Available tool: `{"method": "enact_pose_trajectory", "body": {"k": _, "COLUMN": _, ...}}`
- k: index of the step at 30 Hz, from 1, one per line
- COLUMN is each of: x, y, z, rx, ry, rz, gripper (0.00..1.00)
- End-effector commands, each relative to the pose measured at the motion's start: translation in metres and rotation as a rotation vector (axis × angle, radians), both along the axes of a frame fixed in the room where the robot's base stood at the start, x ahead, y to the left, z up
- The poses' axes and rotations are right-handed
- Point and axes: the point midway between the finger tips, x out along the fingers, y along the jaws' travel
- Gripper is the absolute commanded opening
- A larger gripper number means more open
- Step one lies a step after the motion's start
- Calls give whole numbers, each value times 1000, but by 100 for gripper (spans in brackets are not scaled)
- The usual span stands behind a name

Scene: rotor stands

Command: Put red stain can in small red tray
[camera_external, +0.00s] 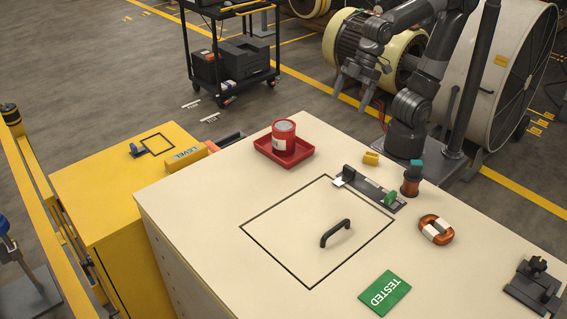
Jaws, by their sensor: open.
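The red stain can (284,136), a red cylinder with a pale label, stands upright in the small red tray (264,151) near the back edge of the cream bench top. The tray's rim shows around the can's base. My gripper (350,92) is up and to the right of the can, beyond the back edge of the bench. It is open, empty and well apart from the can and the tray.
On the bench (210,205) are a black handle (336,233), a green TESTED sign (385,293), a copper coil (436,229), a spool (411,184) and a yellow block (371,158). A yellow LEVEL box (186,157) stands left of the tray. The bench's left front is clear.

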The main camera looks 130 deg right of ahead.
Motion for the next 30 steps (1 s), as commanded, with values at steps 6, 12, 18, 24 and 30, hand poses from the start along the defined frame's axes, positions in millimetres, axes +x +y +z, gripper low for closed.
{"method": "enact_pose_trajectory", "body": {"k": 6, "x": -55, "y": 33, "z": -12, "rx": 1, "ry": -31, "rz": 58, "gripper": 88}}
{"method": "enact_pose_trajectory", "body": {"k": 12, "x": -74, "y": 41, "z": -19, "rx": 1, "ry": -41, "rz": 75, "gripper": 88}}
{"method": "enact_pose_trajectory", "body": {"k": 18, "x": -75, "y": 41, "z": -20, "rx": 2, "ry": -40, "rz": 76, "gripper": 88}}
{"method": "enact_pose_trajectory", "body": {"k": 24, "x": -75, "y": 41, "z": -20, "rx": 2, "ry": -40, "rz": 76, "gripper": 88}}
{"method": "enact_pose_trajectory", "body": {"k": 30, "x": -75, "y": 41, "z": -20, "rx": 2, "ry": -40, "rz": 76, "gripper": 88}}
